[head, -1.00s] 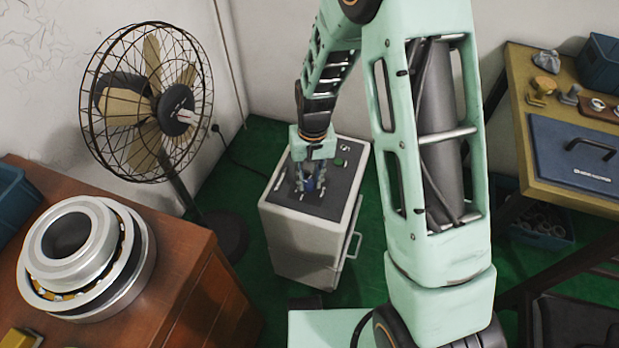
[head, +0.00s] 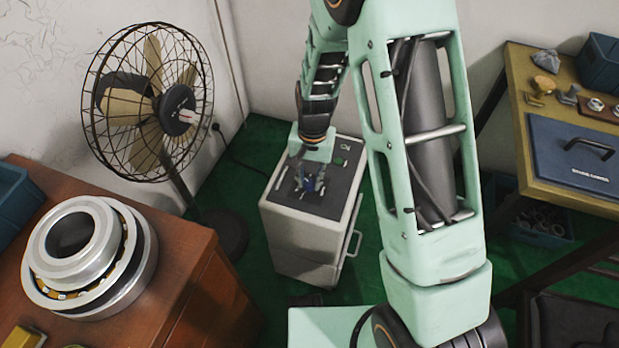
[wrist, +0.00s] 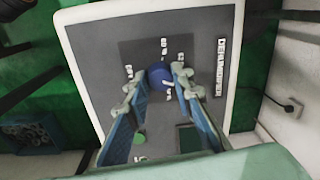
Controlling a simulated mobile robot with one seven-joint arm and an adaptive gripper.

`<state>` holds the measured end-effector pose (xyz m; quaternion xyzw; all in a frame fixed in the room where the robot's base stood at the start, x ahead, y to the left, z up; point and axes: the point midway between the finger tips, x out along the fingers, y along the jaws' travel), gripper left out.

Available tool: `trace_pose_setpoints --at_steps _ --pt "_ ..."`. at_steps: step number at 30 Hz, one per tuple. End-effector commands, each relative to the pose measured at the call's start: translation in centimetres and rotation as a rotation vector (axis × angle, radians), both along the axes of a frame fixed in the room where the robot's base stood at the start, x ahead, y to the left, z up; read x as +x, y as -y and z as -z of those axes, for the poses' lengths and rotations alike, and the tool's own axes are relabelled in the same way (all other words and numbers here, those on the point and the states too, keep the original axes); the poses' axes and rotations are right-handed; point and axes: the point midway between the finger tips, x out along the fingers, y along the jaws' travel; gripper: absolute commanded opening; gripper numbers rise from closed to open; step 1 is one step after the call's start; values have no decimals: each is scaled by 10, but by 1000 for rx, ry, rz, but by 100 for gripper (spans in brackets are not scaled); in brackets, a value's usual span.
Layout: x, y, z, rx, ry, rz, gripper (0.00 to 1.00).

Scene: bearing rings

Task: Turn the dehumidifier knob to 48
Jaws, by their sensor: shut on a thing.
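The dehumidifier (head: 290,235) is a pale box with a dark grey top panel, standing on the green floor in the head view. Its blue round knob (wrist: 160,76) sits on a darker square with small white marks around it in the wrist view. The numbers are too blurred to read. My gripper (wrist: 160,82) points down at the panel, with one finger on each side of the knob, shut on it. In the head view my gripper (head: 309,186) covers most of the knob.
A fan (head: 150,105) stands left of the dehumidifier. A wooden cabinet (head: 190,275) with a large bearing (head: 85,255) is at front left. A workbench (head: 520,110) with a blue toolbox (head: 580,155) is at right. A green button (wrist: 139,138) is on the panel near my fingers.

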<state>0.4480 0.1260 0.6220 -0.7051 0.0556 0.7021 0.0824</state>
Motion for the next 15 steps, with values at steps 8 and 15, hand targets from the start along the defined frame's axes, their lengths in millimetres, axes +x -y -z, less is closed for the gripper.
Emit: trace_pose_setpoints --at_steps 8,15 --pt "-1 1 1 -1 -3 -1 37" --pt "-1 0 0 -1 -2 -2 40"
